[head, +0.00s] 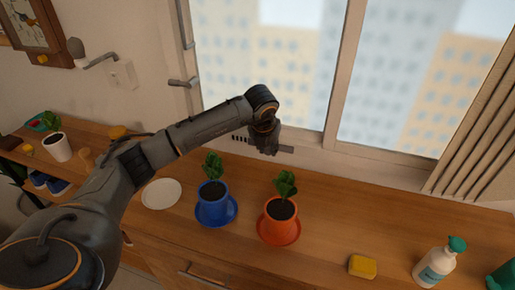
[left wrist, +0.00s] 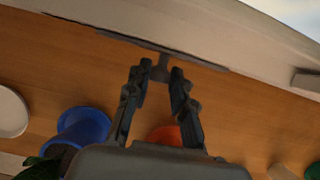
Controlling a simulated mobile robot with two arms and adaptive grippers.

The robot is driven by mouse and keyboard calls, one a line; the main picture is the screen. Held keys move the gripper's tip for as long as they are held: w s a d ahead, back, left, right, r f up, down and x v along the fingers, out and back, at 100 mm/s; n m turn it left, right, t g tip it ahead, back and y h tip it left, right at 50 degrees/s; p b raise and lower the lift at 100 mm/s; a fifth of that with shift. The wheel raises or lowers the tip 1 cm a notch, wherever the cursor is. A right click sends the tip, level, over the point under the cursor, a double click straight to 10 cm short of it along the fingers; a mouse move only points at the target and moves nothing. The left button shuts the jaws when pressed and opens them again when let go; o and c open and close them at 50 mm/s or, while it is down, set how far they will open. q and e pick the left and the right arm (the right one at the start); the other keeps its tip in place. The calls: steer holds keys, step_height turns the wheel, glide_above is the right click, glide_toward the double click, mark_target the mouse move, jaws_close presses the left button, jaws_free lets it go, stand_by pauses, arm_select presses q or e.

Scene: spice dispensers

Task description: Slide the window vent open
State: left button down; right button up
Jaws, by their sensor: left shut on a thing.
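The window vent (head: 240,138) is a dark slotted strip low on the window frame, partly hidden behind my left gripper. Some dark slots show to the left of the gripper, and a plain grey end shows to its right. In the left wrist view the vent (left wrist: 205,63) runs as a long dark strip along the pale frame, with a small knob (left wrist: 161,68) standing out from it. My left gripper (head: 267,152) is at the vent, its fingers shut on the knob. Its fingers also show in the left wrist view (left wrist: 158,82), one on each side of the knob.
A blue potted plant (head: 212,190) and an orange potted plant (head: 281,208) stand on the wooden counter below my left arm. A white plate (head: 161,193) lies to the left. A yellow sponge (head: 362,267) and a soap bottle (head: 437,265) are at the right.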

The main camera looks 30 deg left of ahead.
arm_select(q)
steer(key=shift+d, duration=0.15)
steer(key=c, duration=1.6)
jaws_free()
steer(key=o, duration=0.3)
steer(key=shift+w+d, duration=0.1)
steer(key=shift+o, duration=0.8)
steer(key=shift+d, duration=0.15)
steer(key=v, duration=1.2)
